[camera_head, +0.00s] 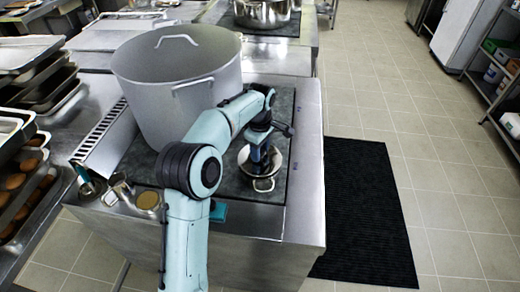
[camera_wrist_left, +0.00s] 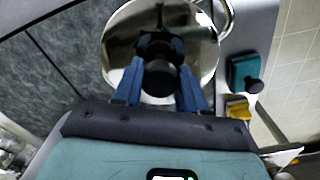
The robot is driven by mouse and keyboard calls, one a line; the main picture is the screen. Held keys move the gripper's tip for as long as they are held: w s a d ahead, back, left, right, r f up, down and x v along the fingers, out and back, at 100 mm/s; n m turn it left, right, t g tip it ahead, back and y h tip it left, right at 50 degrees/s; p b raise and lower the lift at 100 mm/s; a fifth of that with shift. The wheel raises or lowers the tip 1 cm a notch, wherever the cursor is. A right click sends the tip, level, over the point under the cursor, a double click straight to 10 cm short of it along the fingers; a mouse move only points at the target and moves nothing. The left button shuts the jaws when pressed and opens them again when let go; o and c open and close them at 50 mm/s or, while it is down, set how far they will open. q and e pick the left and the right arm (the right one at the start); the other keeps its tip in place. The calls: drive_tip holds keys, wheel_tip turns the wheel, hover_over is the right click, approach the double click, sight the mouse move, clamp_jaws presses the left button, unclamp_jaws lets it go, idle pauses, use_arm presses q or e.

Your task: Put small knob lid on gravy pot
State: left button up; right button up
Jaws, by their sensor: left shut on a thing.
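My left gripper (camera_head: 264,158) is shut on the black knob (camera_wrist_left: 158,78) of the small knob lid, with a blue finger on either side of it in the left wrist view. The lid (camera_wrist_left: 122,52) is a shiny round steel disc, and it shows under the gripper in the head view (camera_head: 248,162). The gravy pot's loop handle (camera_head: 264,185) sticks out in front of the lid, and it also shows in the left wrist view (camera_wrist_left: 226,16). The lid covers most of the pot, so I cannot tell whether it touches the rim. My right gripper is not in view.
A large grey stockpot (camera_head: 190,105) stands left of my left forearm, close to it. A teal object (camera_head: 218,211) lies at the counter's front edge. Small containers (camera_head: 148,200) stand at the front left. A black floor mat (camera_head: 362,210) lies to the right.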

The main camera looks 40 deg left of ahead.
use_arm(q)
drive_tip(key=shift+f, duration=0.1)
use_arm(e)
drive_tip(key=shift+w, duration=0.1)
use_arm(q)
drive_tip(key=shift+f, duration=0.4)
idle(0.5)
drive_tip(key=o, duration=1.2)
wheel_tip(320, 180, up, 14)
drive_tip(key=p, duration=0.2)
drive_tip(key=shift+f+p, duration=0.25)
drive_tip(key=shift+p, duration=0.05)
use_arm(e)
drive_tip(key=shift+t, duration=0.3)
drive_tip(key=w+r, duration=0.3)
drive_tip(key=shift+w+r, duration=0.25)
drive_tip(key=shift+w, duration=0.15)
